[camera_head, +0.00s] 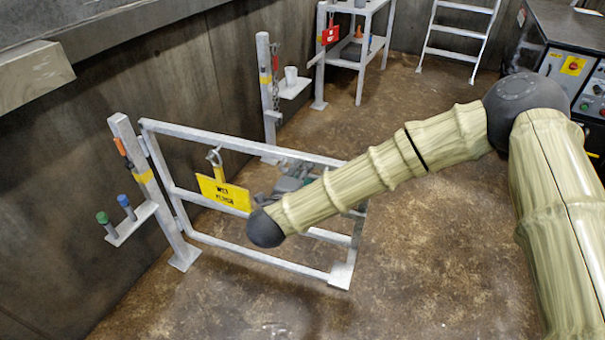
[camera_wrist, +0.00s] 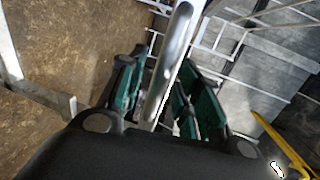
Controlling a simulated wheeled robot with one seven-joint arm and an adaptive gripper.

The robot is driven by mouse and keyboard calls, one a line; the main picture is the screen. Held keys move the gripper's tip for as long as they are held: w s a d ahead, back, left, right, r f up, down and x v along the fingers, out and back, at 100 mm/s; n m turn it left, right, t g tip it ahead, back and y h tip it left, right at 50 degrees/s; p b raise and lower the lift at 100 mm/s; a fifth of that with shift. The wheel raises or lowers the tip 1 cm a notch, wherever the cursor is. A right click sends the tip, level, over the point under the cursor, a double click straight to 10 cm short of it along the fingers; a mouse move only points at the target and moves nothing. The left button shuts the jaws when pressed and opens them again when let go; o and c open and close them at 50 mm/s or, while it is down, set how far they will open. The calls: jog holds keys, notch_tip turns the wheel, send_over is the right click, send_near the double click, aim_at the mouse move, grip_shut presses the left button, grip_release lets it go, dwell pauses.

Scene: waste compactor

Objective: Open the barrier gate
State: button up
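The barrier gate (camera_head: 262,262) is a grey metal frame with rails. Its left end stands at a grey post (camera_head: 158,200), and its right end stands out over the floor. A yellow sign (camera_head: 222,192) hangs from it on a hook or padlock. My gripper (camera_head: 288,182) is at the upper rail, right of the sign, partly hidden behind my forearm. In the wrist view my gripper (camera_wrist: 162,95) has green-padded fingers on both sides of a pale metal bar (camera_wrist: 172,50). A gap shows beside the left finger. The contact on the right is unclear.
A second post (camera_head: 265,85) with a chain and a small shelf holding a cup (camera_head: 291,76) stands behind. A bench (camera_head: 350,62), a ladder (camera_head: 458,30) and a control cabinet (camera_head: 570,60) are at the back. The brown floor (camera_head: 430,270) right of the gate is clear.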

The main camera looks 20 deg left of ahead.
jog(key=a+v, duration=0.1)
jog(key=v, duration=1)
jog(key=shift+s+d, duration=0.35)
jog(key=shift+d, duration=0.1)
jog(key=s+d+f+n+g+y+p, duration=0.3)
jog(key=d+f+n+g+p, duration=0.6)
jog(key=d+f, duration=1.25)
jog(key=s+d+f+n+g+h, duration=0.1)
jog(key=s+d+n+g+h, duration=0.1)
jog(key=s+d, duration=0.7)
jog(key=s+d+f+n+g+h, duration=0.2)
jog(key=s+d+n+g, duration=0.2)
jog(key=s+d, duration=0.6)
jog(key=d+n, duration=0.1)
jog(key=d, duration=0.7)
jog(key=shift+s+d+n+g, duration=0.25)
jog(key=shift+s+n+g, duration=0.05)
jog(key=shift+f, duration=0.15)
